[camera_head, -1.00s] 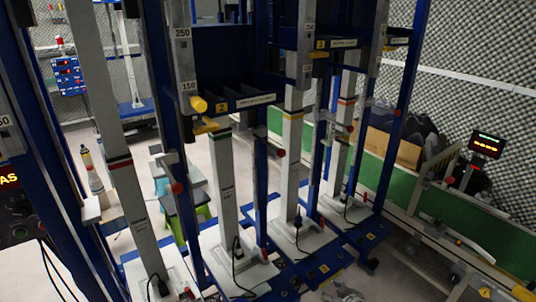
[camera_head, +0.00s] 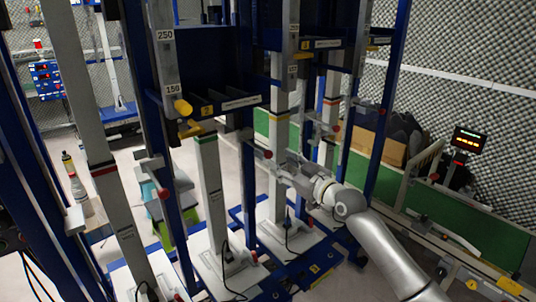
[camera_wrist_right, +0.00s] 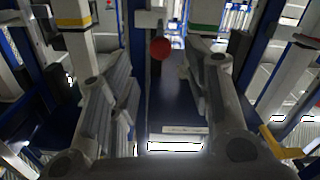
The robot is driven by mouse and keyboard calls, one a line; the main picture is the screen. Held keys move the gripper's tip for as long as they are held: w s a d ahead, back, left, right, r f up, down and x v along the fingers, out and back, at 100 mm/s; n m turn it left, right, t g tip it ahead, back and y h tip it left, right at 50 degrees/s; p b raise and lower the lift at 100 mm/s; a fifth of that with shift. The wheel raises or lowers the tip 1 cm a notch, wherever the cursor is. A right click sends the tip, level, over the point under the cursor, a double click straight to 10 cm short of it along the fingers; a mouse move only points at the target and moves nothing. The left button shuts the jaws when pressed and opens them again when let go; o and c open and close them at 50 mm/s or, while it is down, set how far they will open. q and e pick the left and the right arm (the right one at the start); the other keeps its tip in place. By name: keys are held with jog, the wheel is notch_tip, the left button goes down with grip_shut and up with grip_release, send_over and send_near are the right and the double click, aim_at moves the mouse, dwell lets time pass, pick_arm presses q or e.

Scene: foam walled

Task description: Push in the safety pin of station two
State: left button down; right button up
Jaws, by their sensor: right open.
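Station two, with a yellow "2" tag (camera_head: 207,110) on its dark blue crossbeam, stands left of centre in the head view. A yellow cylindrical pin (camera_head: 183,107) sticks out at the left end of that beam. I cannot tell how deep it sits. My right gripper (camera_head: 287,168) is right of and below the pin, clearly apart from it, close to a red knob (camera_head: 267,154) on a blue post. In the right wrist view my right gripper (camera_wrist_right: 158,80) is open, with the red knob (camera_wrist_right: 160,47) showing between its fingers. My left gripper is out of view.
Grey columns (camera_head: 211,190) and blue posts stand close together around the gripper. White base plates (camera_head: 215,265) with black cables lie below. A green-sided conveyor (camera_head: 490,235) and a lit display (camera_head: 467,140) are at right.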

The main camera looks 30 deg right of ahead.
aim_at(271, 156)
jog(key=w, duration=0.7)
jog(key=shift+w+a+p, duration=0.15)
jog(key=shift+a+p, duration=0.15)
grip_shut()
